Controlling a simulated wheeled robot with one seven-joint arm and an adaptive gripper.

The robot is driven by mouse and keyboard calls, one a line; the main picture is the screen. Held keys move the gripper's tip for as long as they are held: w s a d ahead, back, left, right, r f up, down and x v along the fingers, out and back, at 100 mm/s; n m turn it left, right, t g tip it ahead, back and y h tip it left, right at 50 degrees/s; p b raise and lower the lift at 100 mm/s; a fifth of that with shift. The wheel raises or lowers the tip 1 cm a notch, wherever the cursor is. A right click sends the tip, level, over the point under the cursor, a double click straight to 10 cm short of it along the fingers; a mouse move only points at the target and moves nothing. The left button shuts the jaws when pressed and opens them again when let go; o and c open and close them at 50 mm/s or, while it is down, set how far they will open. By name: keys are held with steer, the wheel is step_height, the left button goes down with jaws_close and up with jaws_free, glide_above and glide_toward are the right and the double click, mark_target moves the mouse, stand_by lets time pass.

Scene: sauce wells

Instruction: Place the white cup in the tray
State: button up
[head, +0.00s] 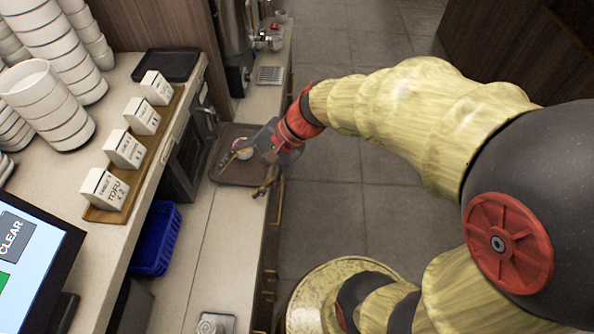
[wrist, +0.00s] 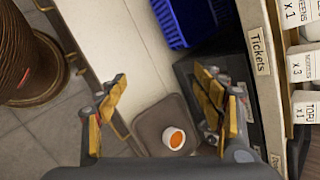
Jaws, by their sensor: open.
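The white cup (wrist: 174,139) holds something orange and stands upright on the brown tray (wrist: 150,117) in the wrist view. In the head view the cup (head: 245,153) is partly hidden by my gripper, and the tray (head: 236,175) lies on the lower counter. My gripper (head: 247,173) is open above the tray, with its fingers spread and nothing between them. In the wrist view my gripper (wrist: 160,88) shows one finger on each side, and the cup is apart from both fingers.
A blue bin (head: 156,238) stands beside the counter ledge. Labelled white boxes (head: 125,148) and stacked white bowls (head: 48,100) stand on the upper counter at left. A dark tray (head: 166,64) lies behind them. The lower counter (head: 205,255) in front of the tray is mostly clear.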

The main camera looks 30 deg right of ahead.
steer(key=s+d+r+n+t+h, duration=0.2)
steer(key=s+d+r+n+h, duration=0.5)
steer(key=s+d+r+n, duration=0.1)
steer(key=s+r+n, duration=0.1)
steer(key=s+n, duration=0.1)
steer(key=s, duration=0.1)
steer(key=shift+d+n+t, duration=0.2)
steer(key=shift+n+t, duration=0.1)
steer(key=shift+t, duration=0.1)
step_height(320, 180, down, 2)
steer(key=shift+b, duration=1.05)
steer(key=shift+c, duration=0.4)
